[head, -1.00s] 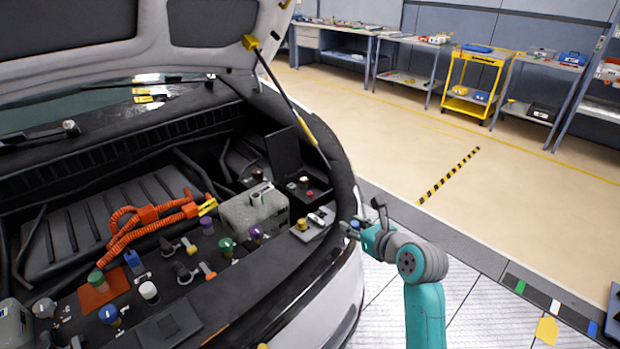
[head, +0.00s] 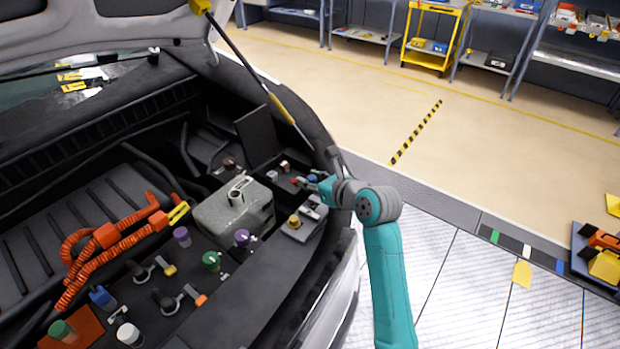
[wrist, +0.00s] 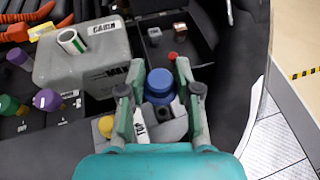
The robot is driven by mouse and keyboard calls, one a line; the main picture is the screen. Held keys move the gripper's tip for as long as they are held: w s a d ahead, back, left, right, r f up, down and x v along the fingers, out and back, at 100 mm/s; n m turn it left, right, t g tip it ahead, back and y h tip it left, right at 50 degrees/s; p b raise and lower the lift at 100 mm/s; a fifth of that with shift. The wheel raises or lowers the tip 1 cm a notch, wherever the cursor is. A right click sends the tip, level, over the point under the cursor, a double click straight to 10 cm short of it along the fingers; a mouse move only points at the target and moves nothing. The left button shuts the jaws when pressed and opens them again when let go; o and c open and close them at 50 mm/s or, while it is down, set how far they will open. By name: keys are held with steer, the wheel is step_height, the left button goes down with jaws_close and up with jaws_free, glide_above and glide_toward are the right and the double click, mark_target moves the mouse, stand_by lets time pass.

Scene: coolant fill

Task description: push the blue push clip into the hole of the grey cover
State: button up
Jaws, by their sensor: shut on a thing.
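The blue push clip (wrist: 159,85) is between the two fingers of my gripper (wrist: 158,92) in the wrist view. In the head view the clip (head: 313,178) shows as a small blue spot at the tip of my gripper (head: 319,183). The grey cover (wrist: 172,131) lies under and behind the clip in the wrist view, and in the head view (head: 306,230) it is on the bay's right edge. A dark round spot shows on the cover, close below the clip; I cannot tell for sure that it is the hole. The clip appears above the cover's far side.
A yellow knob (head: 293,221) stands on the cover's left part. A grey tank (head: 232,207) stands left of it. An open black box (head: 284,186) with a small red part lies just beyond my gripper. The hood prop (head: 245,62) rises behind.

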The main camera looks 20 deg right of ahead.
mark_target(312, 208)
steer(key=shift+f, duration=2.9)
steer(key=shift+s+f, duration=0.1)
steer(key=shift+f, duration=1)
stand_by(1.6)
steer(key=o, duration=0.6)
steer(key=shift+o, duration=1)
steer(key=shift+f, duration=0.1)
steer(key=v, duration=1.2)
steer(key=shift+d, duration=0.25)
